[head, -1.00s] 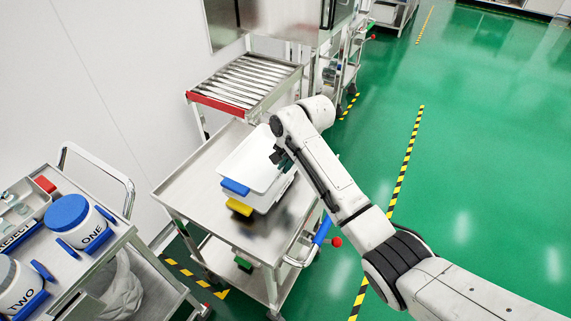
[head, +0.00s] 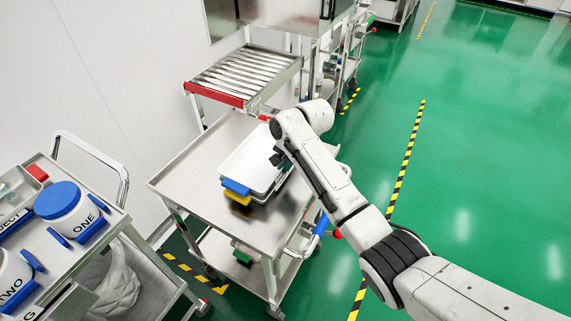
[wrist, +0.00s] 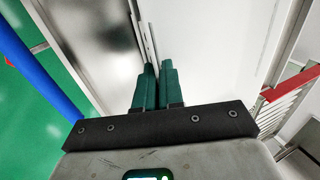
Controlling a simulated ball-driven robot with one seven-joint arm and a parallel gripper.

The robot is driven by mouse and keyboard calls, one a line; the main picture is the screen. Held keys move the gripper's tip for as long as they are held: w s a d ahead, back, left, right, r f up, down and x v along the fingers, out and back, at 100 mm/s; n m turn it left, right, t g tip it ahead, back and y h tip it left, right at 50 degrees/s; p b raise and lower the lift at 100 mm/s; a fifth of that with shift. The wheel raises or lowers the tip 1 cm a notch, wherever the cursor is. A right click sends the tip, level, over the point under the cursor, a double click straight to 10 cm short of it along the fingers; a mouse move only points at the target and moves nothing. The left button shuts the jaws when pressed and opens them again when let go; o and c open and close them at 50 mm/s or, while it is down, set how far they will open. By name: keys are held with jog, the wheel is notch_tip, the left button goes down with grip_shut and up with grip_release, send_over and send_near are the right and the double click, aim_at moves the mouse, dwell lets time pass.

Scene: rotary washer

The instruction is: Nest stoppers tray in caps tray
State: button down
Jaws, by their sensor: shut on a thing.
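A white tray with a blue tab (head: 250,158) is directly above a second white tray with a yellow tab (head: 238,198) on the steel cart. The upper tray looks nested in or resting on the lower one; I cannot tell whether it is fully seated. No labels are readable to show which holds stoppers or caps. My gripper (head: 279,158) is shut on the right rim of the blue-tabbed tray. In the wrist view the green fingers (wrist: 155,80) pinch the rim of the white tray (wrist: 215,40).
The steel cart top (head: 190,165) is bare left of the trays. A roller rack (head: 245,75) with a red edge stands behind it. Another cart at left carries white tubs with blue lids, one marked ONE (head: 75,212). Green floor at right is open.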

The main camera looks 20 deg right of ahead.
jog(key=shift+s+f, duration=0.35)
jog(key=shift+f, duration=0.45)
jog(key=c, duration=1.2)
grip_release()
jog(key=shift+a+f, duration=0.1)
jog(key=v, duration=0.4)
jog(key=w+v, duration=0.1)
jog(key=v, duration=0.7)
jog(key=shift+w+r, duration=0.15)
jog(key=shift+r, duration=0.2)
